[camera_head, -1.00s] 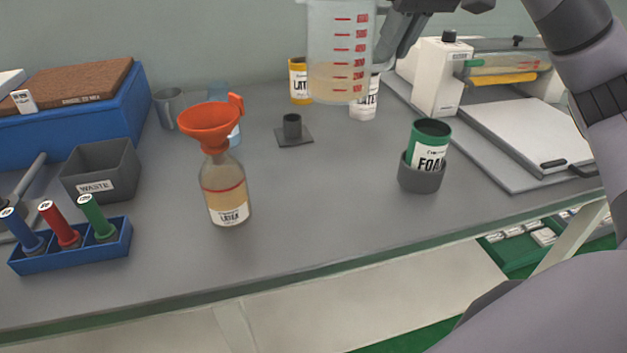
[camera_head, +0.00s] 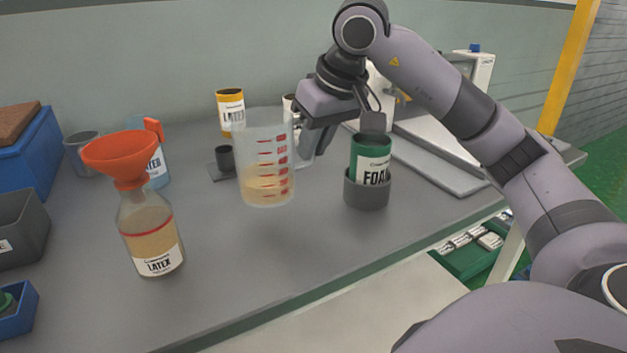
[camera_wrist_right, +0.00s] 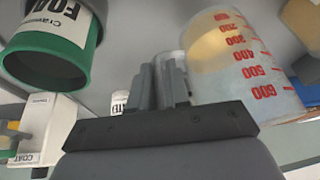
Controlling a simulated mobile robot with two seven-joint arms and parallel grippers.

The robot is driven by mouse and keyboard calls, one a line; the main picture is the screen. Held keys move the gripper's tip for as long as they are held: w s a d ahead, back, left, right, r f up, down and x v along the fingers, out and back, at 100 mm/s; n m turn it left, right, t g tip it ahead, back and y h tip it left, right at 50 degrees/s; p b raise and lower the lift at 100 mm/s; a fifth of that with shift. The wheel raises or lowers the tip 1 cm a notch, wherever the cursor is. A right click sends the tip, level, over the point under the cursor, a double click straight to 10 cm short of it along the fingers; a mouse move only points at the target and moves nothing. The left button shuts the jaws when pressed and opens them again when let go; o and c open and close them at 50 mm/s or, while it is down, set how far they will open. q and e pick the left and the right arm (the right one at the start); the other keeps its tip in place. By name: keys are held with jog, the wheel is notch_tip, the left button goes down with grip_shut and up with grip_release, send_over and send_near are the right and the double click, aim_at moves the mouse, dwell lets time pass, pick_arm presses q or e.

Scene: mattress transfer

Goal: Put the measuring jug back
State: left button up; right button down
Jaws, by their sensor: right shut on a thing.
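The clear measuring jug (camera_head: 266,158) with red marks holds some tan liquid and looks upright in the head view. My right gripper (camera_head: 308,138) is shut on its handle side, to the right of the jug. The jug also shows at the right of the right wrist view (camera_wrist_right: 238,60), beside the fingers (camera_wrist_right: 168,88). How far its base is above the table is hard to tell. My left gripper is not in view.
A latex bottle (camera_head: 152,235) with an orange funnel (camera_head: 122,155) stands left of the jug. A green foam can (camera_head: 370,158) sits in a grey holder (camera_head: 366,192) to the right. A small grey post (camera_head: 225,158) and a yellow-topped can (camera_head: 230,105) stand behind. Table (camera_head: 270,270) in front is clear.

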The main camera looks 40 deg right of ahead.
jog(key=shift+f+b, duration=0.6)
jog(key=shift+f, duration=2)
jog(key=shift+f, duration=0.15)
jog(key=c, duration=1.5)
grip_release()
jog(key=shift+f, duration=0.1)
jog(key=o, duration=0.4)
